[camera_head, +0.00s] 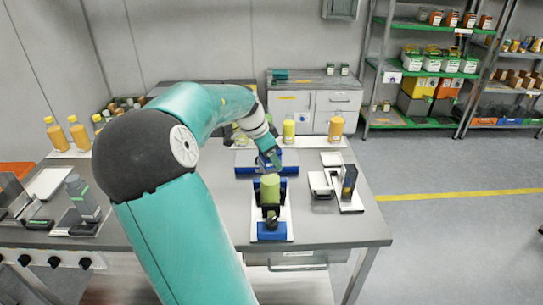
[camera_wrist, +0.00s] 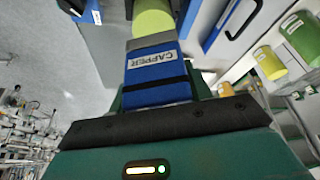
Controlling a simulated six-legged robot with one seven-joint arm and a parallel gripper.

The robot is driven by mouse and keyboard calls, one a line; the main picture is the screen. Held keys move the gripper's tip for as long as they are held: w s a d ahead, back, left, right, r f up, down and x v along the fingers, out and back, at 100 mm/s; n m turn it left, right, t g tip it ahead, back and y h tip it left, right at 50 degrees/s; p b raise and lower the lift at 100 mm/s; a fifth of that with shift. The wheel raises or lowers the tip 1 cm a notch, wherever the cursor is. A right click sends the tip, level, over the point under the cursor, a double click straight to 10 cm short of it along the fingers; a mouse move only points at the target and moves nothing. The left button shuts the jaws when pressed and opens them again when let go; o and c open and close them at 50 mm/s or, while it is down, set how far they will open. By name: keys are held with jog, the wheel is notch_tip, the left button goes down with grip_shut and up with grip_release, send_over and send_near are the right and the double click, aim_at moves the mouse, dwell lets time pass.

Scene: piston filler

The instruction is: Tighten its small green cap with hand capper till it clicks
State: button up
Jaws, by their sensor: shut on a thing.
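My gripper (camera_head: 272,160) is shut on the hand capper (camera_wrist: 155,72), a blue body with a grey end and a "CAPPER" label, seen in the wrist view. A yellow-green cylinder (camera_wrist: 152,18) shows just beyond the capper's grey end; I cannot tell whether they touch. In the head view, a green cylinder (camera_head: 270,186) stands upright in a black holder on a white board with a blue block (camera_head: 271,230), just in front of my gripper. The small green cap cannot be made out in either view.
A yellow-green bottle (camera_head: 289,130) and an orange bottle (camera_head: 336,127) stand at the back of the table. A device with a dark upright (camera_head: 348,184) and a scale-like unit (camera_head: 321,184) stand to the right. The table's front right corner (camera_head: 350,230) is clear.

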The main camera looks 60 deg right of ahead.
jog(key=m+g+y, duration=0.1)
jog(key=m, duration=0.2)
jog(key=shift+m, duration=0.3)
jog(key=m+y, duration=0.1)
jog(key=m, duration=0.2)
jog(key=shift+s, duration=0.15)
jog(key=shift+a+m+y, duration=0.15)
jog(key=shift+m+y, duration=0.15)
jog(key=shift+m, duration=0.1)
jog(key=shift+g, duration=0.3)
jog(key=m+y, duration=0.1)
jog(key=m, duration=0.3)
jog(key=shift+m+y, duration=0.3)
jog(key=shift+y, duration=0.1)
jog(key=m+y, duration=0.1)
jog(key=m, duration=0.1)
jog(key=shift+a+m, duration=0.15)
jog(key=shift+m, duration=0.25)
jog(key=shift+r, duration=0.2)
